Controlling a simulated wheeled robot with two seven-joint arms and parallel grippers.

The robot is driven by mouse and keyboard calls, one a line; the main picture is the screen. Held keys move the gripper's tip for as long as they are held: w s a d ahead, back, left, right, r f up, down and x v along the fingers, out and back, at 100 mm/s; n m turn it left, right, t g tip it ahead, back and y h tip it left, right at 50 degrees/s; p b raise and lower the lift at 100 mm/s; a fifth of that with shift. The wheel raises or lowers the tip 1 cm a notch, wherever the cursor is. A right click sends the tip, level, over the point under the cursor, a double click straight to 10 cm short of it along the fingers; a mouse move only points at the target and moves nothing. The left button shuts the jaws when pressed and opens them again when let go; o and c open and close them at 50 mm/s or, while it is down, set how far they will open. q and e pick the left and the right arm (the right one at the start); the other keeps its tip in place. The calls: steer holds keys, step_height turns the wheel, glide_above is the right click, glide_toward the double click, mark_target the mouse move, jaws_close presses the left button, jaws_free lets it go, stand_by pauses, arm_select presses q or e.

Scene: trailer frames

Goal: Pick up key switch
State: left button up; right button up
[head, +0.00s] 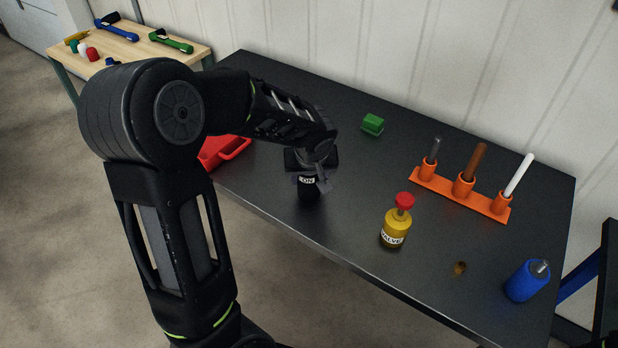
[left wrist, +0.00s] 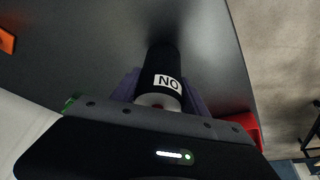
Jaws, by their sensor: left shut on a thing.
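The key switch (head: 309,190) is a black cylinder with a white label reading "ON". It stands upright on the dark table (head: 282,238) near its front edge, left of the middle. My left gripper (head: 309,180) comes down over it from above and is shut on its upper part. In the left wrist view the key switch (left wrist: 165,76) sits between the two fingers, with its label upside down. Its top is partly hidden by the gripper body. I cannot tell if its base touches the table. My right gripper is not in view.
A yellow valve (head: 394,230) with a red knob stands to the right. Behind are a green block (head: 372,124) and an orange rack (head: 460,195) with three rods. A red tray (head: 232,148) lies left. A blue cylinder (head: 527,282) and a small brown piece (head: 460,268) are at the right.

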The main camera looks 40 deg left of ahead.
arm_select(q)
step_height(320, 180, up, 10)
steer(key=shift+b, duration=0.5)
steer(key=shift+a+f, duration=0.1)
stand_by(0.4)
